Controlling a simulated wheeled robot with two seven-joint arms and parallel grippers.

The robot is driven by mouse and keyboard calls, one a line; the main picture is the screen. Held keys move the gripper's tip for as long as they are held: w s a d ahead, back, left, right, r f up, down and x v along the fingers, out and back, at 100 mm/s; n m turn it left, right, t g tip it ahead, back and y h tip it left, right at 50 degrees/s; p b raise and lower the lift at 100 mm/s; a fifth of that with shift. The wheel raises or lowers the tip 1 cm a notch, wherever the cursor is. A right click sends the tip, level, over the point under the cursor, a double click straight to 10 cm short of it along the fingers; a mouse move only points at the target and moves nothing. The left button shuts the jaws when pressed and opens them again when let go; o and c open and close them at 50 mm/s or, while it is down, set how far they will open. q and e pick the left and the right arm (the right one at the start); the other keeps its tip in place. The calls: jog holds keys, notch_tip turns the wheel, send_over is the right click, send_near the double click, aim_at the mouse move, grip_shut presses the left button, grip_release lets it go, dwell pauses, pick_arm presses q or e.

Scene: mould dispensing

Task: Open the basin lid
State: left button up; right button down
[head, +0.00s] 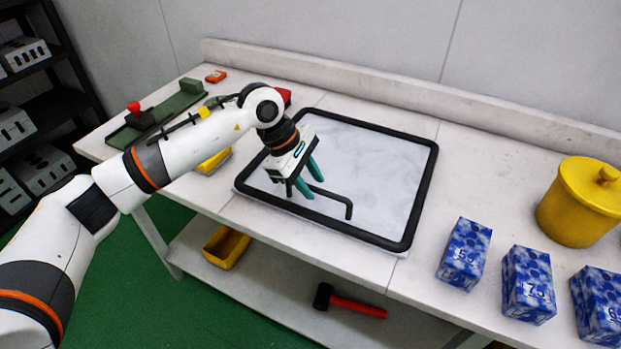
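The basin lid (376,177) is a flat, pale marbled panel in a black frame, lying closed and level on the workbench. A thin black bar handle (335,196) stands on its near part. My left gripper (311,188) reaches down over the lid at the handle's left part. Its two teal fingers are apart, with a gap between them. The bar runs in at the fingertips and seems to pass between them; whether they touch it I cannot tell. The gripper hides part of the handle. My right gripper is out of view.
A yellow lidded pot (577,207) and several blue patterned boxes (465,254) stand right of the lid. A green fixture (150,120) and a yellow bin (214,161) are at left. A red-handled hammer (350,304) and another yellow bin (227,247) lie on the lower shelf.

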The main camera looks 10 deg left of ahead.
pick_arm(q)
jog(key=shift+f, duration=0.1)
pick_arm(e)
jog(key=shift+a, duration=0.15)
pick_arm(q)
grip_shut()
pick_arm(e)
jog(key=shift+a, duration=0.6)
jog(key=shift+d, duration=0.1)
